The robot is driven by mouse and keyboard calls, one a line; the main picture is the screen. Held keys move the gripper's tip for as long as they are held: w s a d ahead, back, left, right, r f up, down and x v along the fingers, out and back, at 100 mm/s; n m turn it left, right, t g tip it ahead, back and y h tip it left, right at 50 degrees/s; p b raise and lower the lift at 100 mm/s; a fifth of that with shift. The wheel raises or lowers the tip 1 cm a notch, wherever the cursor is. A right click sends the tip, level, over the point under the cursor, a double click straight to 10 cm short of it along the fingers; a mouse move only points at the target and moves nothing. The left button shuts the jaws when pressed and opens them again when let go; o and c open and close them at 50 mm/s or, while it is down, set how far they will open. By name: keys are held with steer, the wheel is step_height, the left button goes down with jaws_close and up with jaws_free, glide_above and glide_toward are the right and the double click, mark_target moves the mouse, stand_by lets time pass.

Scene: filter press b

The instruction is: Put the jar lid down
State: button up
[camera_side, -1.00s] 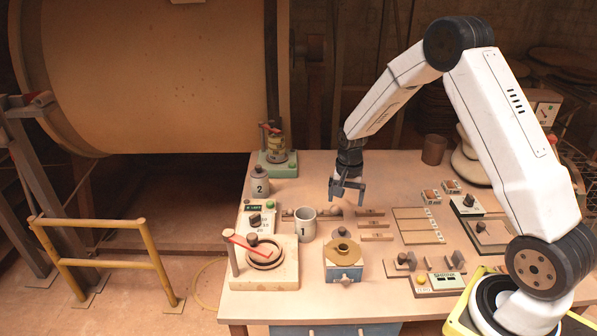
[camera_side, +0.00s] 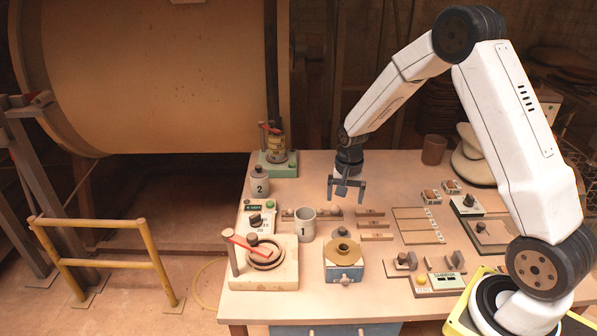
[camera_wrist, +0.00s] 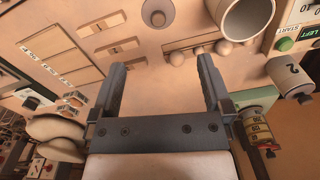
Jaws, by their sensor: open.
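The jar lid (camera_wrist: 157,14), a pale disc with a dark knob, lies on the bench near the top of the wrist view, partly cut off by the edge. In the side view its dark knob (camera_side: 342,232) shows just behind a brass-topped blue fixture. Jar 1 (camera_side: 305,224) stands to its left with an open mouth; it also shows in the wrist view (camera_wrist: 245,18). My gripper (camera_side: 346,194) is open and empty, held above the bench behind the lid. Its two fingers (camera_wrist: 160,65) have only bare bench between them in the wrist view.
Jar 2 (camera_side: 259,181) stands at the back left. A row of small knob-like pieces (camera_wrist: 199,50) lies by jar 1. Wooden blocks (camera_side: 372,224) lie right of the lid. A red-armed stand (camera_side: 262,270) and the blue fixture (camera_side: 343,272) are at the front.

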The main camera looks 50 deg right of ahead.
steer(key=s+a+r+n+t, duration=0.1)
steer(key=s+a+r+n, duration=0.2)
steer(key=s+a+n, duration=0.2)
steer(key=s+a+r+n+t, duration=0.1)
steer(key=s+a+r+n, duration=0.3)
steer(key=s, duration=0.5)
steer(key=shift+s+a+n, duration=0.3)
steer(key=shift+a+n, duration=0.7)
steer(key=shift+a, duration=0.9)
